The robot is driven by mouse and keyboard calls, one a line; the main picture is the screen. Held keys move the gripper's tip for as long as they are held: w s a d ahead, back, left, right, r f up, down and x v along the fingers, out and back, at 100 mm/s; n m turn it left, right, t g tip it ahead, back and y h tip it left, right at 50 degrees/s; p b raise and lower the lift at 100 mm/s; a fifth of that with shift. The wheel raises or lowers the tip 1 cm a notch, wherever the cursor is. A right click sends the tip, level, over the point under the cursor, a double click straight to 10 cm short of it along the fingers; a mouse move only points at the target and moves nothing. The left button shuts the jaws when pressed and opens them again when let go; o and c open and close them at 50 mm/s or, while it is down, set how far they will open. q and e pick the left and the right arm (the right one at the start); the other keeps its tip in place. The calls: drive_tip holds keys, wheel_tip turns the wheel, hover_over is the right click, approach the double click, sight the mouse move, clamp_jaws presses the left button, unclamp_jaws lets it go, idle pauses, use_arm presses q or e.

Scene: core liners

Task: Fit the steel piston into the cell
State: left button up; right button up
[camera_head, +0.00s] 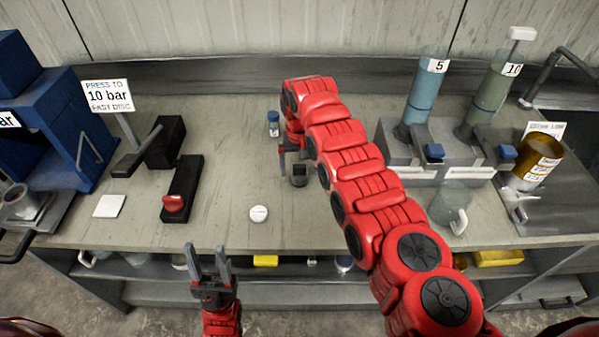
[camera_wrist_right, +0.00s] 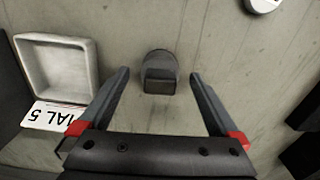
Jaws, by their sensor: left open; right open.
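A short dark grey piece that looks like the steel piston (camera_head: 299,177) stands on the bench left of my right forearm. It also shows in the right wrist view (camera_wrist_right: 160,72), between and beyond the fingertips. My right gripper (camera_head: 292,160) is open and pointed down over it, one finger on each side; I see no contact. A grey, open-topped cup that may be the cell (camera_head: 20,203) sits by the blue press at the far left, partly cut off by the frame edge. My left gripper (camera_head: 208,256) is open and empty in front of the bench edge.
A white disc (camera_head: 259,213), a black device with a red knob (camera_head: 180,190) and a white square (camera_head: 109,206) lie on the bench. A white tray (camera_wrist_right: 58,68) is beside my right gripper. Labelled cylinders (camera_head: 425,90) and a beaker (camera_head: 450,205) stand right.

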drive_tip(key=shift+f, duration=0.15)
clamp_jaws()
idle(0.4)
